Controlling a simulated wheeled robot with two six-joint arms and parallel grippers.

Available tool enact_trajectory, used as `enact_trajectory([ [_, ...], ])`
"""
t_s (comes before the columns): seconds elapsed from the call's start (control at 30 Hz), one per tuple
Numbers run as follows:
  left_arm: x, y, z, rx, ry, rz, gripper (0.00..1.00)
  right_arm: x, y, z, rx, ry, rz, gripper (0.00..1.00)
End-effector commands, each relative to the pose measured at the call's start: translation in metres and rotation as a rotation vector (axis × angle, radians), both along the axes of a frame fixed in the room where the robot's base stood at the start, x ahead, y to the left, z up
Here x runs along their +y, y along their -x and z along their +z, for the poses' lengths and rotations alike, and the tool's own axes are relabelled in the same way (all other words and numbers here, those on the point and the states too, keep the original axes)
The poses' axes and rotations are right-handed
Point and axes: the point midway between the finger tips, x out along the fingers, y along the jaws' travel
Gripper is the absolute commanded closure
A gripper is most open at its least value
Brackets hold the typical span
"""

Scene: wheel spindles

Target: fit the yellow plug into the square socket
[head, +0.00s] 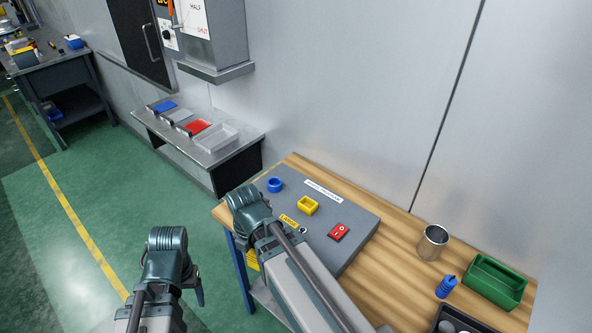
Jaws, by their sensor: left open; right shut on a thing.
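The square socket (308,205) is a raised yellow collar with an open top on the grey panel (355,212), which lies on the wooden bench. My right gripper (250,204) is over the panel's left edge, left of the socket. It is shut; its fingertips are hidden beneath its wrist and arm. A small ridged yellow piece (252,260) shows below it beside the arm; it looks like the yellow plug, though its contact with the jaws is hidden. My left gripper (197,289) is open, over the floor left of the bench, mostly covered by its own wrist.
A round blue collar (275,185) and a red switch (339,231) are also on the panel. To the right stand a metal cup (432,242), a blue ridged plug (446,286), a green bin (495,281) and a dark tray (459,321). A wall rises behind the bench.

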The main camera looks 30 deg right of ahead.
Motion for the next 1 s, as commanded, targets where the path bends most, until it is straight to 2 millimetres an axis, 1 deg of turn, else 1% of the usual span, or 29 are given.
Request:
enact_trajectory([
  [0.03,0.0,0.0,0.015,0.0,0.0,0.0,0.29,-0.013,-0.017,0.015,-0.001,0.001,-0.02,1.0],
  [0.07,0.0,0.0,0.021,0.0,0.0,0.001,0.29,-0.022,-0.026,0.021,-0.001,0.001,-0.032,1.0],
  [0.1,0.0,0.0,0.03,0.0,0.0,0.002,0.29,-0.036,-0.038,0.03,-0.001,0.001,-0.05,1.0],
  [0.17,0.0,0.0,0.043,0.0,0.001,0.003,0.29,-0.059,-0.056,0.043,0.0,0.0,-0.076,1.0],
  [0.2,0.0,0.0,0.051,0.0,0.001,0.003,0.29,-0.076,-0.067,0.051,0.0,0.0,-0.094,1.0],
  [0.27,0.0,0.0,0.062,0.0,0.001,0.004,0.29,-0.102,-0.081,0.062,0.0,0.0,-0.119,1.0],
  [0.3,0.0,0.0,0.069,0.0,0.001,0.005,0.29,-0.118,-0.09,0.069,0.0,0.0,-0.134,1.0],
  [0.4,0.0,0.0,0.083,0.0,0.001,0.006,0.29,-0.157,-0.105,0.083,0.0,0.0,-0.168,1.0],
  [0.5,0.0,0.0,0.093,0.0,0.002,0.007,0.29,-0.188,-0.115,0.094,0.0,0.0,-0.195,1.0],
  [0.53,0.0,0.0,0.096,0.0,0.002,0.008,0.29,-0.196,-0.117,0.096,0.0,0.0,-0.201,1.0],
  [0.6,0.0,0.0,0.1,0.0,0.002,0.008,0.29,-0.211,-0.12,0.1,0.0,0.0,-0.213,1.0],
  [0.7,0.0,0.0,0.103,0.0,0.002,0.009,0.29,-0.223,-0.122,0.103,0.0,0.0,-0.222,1.0],
  [0.8,0.0,0.0,0.103,0.0,0.002,0.009,0.29,-0.229,-0.122,0.104,0.0,0.0,-0.226,1.0],
  [1.0,0.0,0.0,0.103,0.0,0.002,0.009,0.29,-0.229,-0.122,0.103,0.0,0.0,-0.226,1.0],
])
